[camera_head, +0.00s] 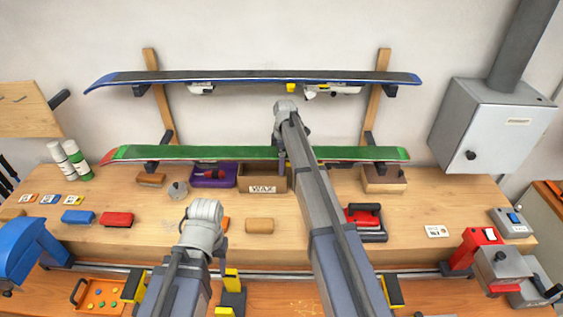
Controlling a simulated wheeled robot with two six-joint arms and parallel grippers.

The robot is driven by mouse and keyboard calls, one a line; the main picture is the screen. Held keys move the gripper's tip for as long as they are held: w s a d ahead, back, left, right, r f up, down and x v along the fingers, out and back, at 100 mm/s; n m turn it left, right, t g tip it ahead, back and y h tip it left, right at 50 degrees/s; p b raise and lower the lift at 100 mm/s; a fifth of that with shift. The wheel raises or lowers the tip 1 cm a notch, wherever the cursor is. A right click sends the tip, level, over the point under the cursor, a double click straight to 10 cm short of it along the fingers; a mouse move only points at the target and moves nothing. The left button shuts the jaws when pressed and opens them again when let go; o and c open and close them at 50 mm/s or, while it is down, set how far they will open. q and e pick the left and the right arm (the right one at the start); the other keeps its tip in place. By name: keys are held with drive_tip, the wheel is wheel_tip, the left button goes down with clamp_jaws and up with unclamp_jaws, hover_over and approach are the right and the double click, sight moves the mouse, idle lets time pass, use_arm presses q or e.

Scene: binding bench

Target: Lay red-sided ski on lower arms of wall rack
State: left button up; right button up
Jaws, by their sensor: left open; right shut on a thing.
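The red-sided ski (220,153) lies level across both lower arms of the wall rack, its green face up and red showing along its edge and left tip. The left lower arm (152,167) and right lower arm (369,138) show beside it; I cannot tell whether it bears fully on them. My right gripper (282,156) is shut on the ski near its middle, mostly hidden behind my own arm. My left gripper (207,222) is open and empty over the bench front, its fingers hardly visible. A blue-edged ski (250,76) lies on the upper arms.
The bench top (320,215) holds a wax box (262,188), brushes, a red-handled tool (365,220) and two bottles (68,160) at the left. A grey wall cabinet (495,125) stands right of the rack. A rail with clamps runs along the front.

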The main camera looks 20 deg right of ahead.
drive_tip(key=shift+f, duration=0.1)
drive_tip(key=o, duration=1.4)
wheel_tip(320, 180, up, 8)
drive_tip(key=p, duration=0.7)
drive_tip(key=shift+s+d+p, duration=0.1)
drive_tip(key=shift+d+p, duration=0.05)
drive_tip(key=shift+p, duration=0.25)
